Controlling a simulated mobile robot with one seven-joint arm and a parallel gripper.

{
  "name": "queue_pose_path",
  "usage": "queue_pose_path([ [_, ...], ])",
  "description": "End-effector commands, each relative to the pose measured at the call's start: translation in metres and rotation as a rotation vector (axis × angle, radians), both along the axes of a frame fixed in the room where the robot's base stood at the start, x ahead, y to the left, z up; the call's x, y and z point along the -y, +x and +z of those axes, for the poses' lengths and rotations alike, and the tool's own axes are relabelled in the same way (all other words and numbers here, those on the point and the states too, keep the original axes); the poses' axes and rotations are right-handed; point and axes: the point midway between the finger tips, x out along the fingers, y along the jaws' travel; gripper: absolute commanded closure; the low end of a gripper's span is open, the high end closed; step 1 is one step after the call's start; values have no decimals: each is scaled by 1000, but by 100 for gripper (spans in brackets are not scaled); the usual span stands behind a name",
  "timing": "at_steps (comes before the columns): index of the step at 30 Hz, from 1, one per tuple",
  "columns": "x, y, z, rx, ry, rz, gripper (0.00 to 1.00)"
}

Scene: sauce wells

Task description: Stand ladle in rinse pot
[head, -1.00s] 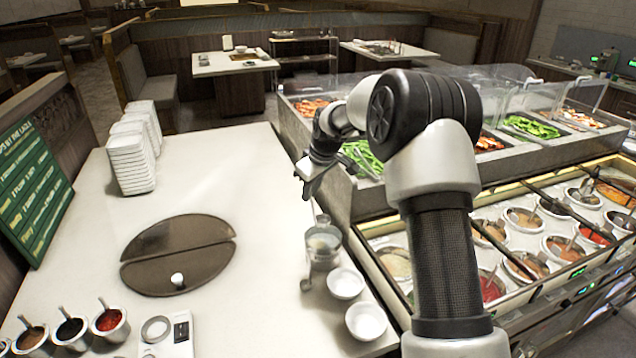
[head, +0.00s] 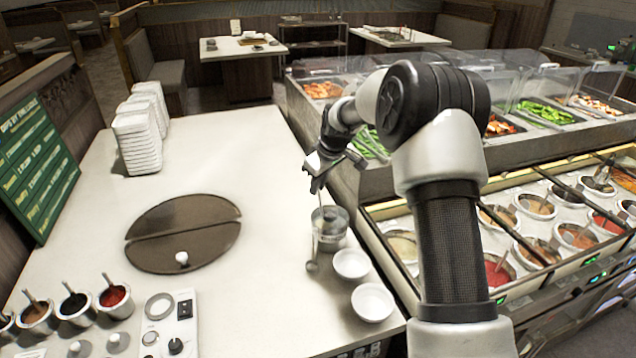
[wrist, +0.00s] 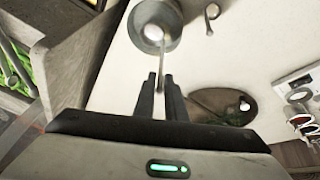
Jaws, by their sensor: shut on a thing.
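The rinse pot (head: 331,232), a metal pot, stands near the counter's right edge in the head view. It also shows at the top of the wrist view (wrist: 174,38). My gripper (head: 317,183) is above the pot and shut on the ladle's thin handle. In the wrist view, the ladle (wrist: 161,62) runs from between my fingertips (wrist: 162,80) toward the pot, its round end within the pot's outline. In the head view, the handle goes down to the pot's mouth. How deep the ladle's end sits is hidden.
Two white bowls (head: 351,264) (head: 372,303) stand in front of the pot. A spoon-like utensil (head: 312,265) lies beside it. A dark round lid (head: 185,212) is set in the counter, with clear surface (head: 230,150) behind. The buffet (head: 345,165) borders the right side.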

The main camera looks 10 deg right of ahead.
Motion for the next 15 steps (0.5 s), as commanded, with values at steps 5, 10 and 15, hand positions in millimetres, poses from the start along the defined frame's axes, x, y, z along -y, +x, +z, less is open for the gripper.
queue_pose_path([
  [5, 0, 0, -18, 0, 0, 0, 100],
  [10, 0, 0, -32, 0, 0, 0, 100],
  [15, 0, 0, -45, 0, 0, 0, 100],
])
